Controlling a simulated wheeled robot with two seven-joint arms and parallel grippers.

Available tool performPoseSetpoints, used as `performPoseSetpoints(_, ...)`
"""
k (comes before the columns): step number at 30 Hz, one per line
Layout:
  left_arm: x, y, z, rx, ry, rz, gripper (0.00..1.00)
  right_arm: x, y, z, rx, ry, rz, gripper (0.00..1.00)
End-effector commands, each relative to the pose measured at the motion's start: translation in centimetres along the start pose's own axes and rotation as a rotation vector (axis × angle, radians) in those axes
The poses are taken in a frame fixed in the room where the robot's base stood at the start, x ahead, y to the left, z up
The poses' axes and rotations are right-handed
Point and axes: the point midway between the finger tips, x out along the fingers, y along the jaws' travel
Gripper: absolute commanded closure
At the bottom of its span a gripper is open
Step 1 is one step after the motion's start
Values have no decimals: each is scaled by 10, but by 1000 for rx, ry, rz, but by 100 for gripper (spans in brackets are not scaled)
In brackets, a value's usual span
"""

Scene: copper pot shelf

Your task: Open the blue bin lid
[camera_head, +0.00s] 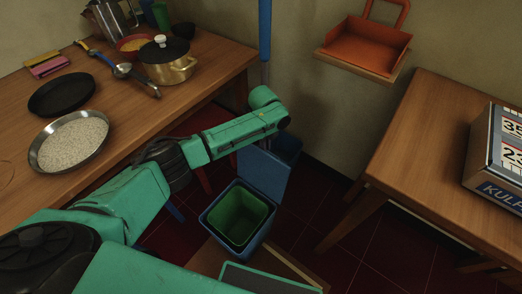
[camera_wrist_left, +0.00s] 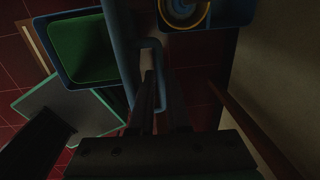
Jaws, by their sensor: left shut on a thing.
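The blue bin (camera_head: 262,232) stands on the floor between the tables, its mouth uncovered and a green inside showing. Its blue lid (camera_head: 265,173) stands raised at the bin's back edge. In the left wrist view the lid (camera_wrist_left: 121,50) is seen nearly edge-on, with a blue loop handle (camera_wrist_left: 158,44) beside the open bin (camera_wrist_left: 79,48). My left gripper (camera_wrist_left: 153,100) is shut on the handle. In the head view its fingers are hidden behind my green arm. My right gripper is in neither view.
A wooden counter (camera_head: 205,62) with a pot, pans and utensils is at left. Another table (camera_head: 412,137) with a box stands at right. A blue bucket (camera_head: 289,147) and upright blue pole (camera_head: 265,30) are behind the lid. An orange dustpan (camera_head: 368,45) sits on a wall shelf.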

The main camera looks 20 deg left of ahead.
Motion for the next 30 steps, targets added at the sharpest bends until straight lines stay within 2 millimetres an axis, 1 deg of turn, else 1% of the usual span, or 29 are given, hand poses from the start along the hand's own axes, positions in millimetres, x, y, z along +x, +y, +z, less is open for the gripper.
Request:
performPoseSetpoints(1,3,-3,-1,0,3,-1,100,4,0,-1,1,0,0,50)
performPoseSetpoints(9,0,-4,-1,1,4,-2,100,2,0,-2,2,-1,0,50)
performPoseSetpoints(10,0,-4,-1,1,3,-2,82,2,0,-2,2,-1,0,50)
performPoseSetpoints(11,0,-4,-1,1,3,-2,71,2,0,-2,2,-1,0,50)
performPoseSetpoints(12,0,-4,-1,1,3,-1,55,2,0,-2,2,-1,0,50)
performPoseSetpoints(19,0,-3,-1,1,3,-1,55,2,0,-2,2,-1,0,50)
performPoseSetpoints(22,-6,-4,-1,1,3,-2,55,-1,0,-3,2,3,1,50)
performPoseSetpoints(23,-10,-4,-1,1,4,-3,55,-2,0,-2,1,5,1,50)
performPoseSetpoints(26,-32,-4,0,2,3,-4,55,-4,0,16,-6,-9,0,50)
performPoseSetpoints(30,-74,-4,0,2,3,-5,55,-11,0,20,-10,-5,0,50)
